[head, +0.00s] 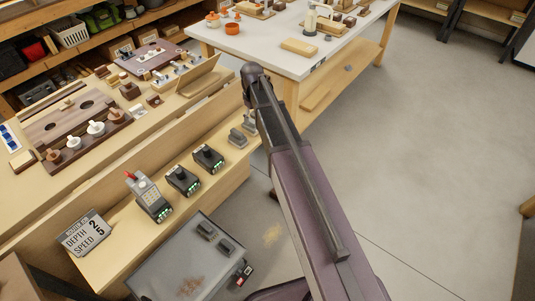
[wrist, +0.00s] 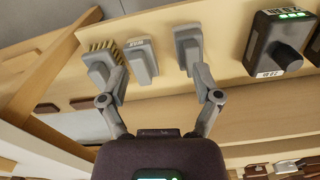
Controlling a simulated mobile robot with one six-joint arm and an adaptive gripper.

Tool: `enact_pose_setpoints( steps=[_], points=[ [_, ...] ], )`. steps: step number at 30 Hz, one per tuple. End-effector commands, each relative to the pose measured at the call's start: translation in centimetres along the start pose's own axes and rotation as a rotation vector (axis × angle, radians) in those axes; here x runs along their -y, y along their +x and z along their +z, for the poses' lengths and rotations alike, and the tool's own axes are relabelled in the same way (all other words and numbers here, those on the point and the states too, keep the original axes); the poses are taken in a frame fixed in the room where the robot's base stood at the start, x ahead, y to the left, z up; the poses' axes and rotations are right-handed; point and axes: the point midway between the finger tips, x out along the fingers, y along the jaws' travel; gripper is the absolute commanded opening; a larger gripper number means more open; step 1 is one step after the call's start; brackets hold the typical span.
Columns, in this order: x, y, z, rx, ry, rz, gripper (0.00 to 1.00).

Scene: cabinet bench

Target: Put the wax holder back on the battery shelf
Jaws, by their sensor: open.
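My gripper (wrist: 146,55) is open in the wrist view, its two grey finger pads on either side of a small grey block with a white label. A brush with brass bristles (wrist: 99,46) is partly hidden behind the left finger. In the head view, my arm reaches over the far end of the battery shelf (head: 122,235), where small grey pieces (head: 237,138) sit, partly hidden.
Black batteries (head: 183,180) stand along the shelf, one beside a red-tipped device (head: 148,196). A sign (head: 84,234) stands at the near end. A grey-topped cart (head: 165,265) stands in front. The workbench (head: 150,130) behind is crowded. Open floor (head: 430,150) lies right.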

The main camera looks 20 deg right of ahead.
Motion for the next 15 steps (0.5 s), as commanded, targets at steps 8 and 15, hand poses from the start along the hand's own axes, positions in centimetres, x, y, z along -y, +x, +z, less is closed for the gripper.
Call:
enact_pose_setpoints(
  steps=[8, 15],
  points=[
    [5.5, 0.0, 10.7, 0.001, 0.231, -0.001, 0.82],
    [8.8, 0.0, 17.1, 0.002, 0.398, -0.001, 0.82]
  ],
)
